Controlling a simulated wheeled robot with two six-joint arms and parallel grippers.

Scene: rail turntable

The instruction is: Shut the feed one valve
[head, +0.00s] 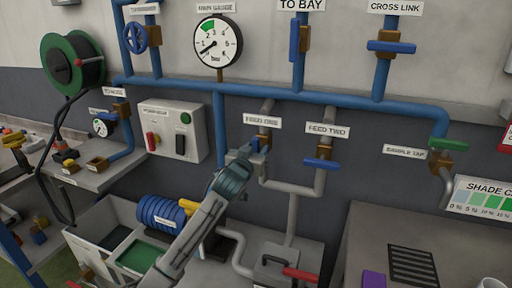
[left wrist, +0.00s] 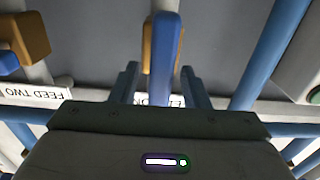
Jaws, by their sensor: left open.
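The feed one valve has a brown body (head: 264,142) and a blue lever (head: 256,146), below the FEED ONE label (head: 262,120) in the head view. My left gripper (head: 245,152) is at this valve and hides part of the lever. In the left wrist view the picture is upside down; the blue lever (left wrist: 162,60) stands between the two open fingers of the left gripper (left wrist: 159,84), with gaps on both sides. The lever runs in line with its pipe. The brown body (left wrist: 147,45) is behind it. My right gripper is not in view.
The feed two valve (head: 322,163), with its blue lever across its pipe, is just right. A blue pipe (head: 220,130) runs down on the left, near my left gripper. A switch box (head: 172,128) is further left. A blue hose coil (head: 160,212) lies below.

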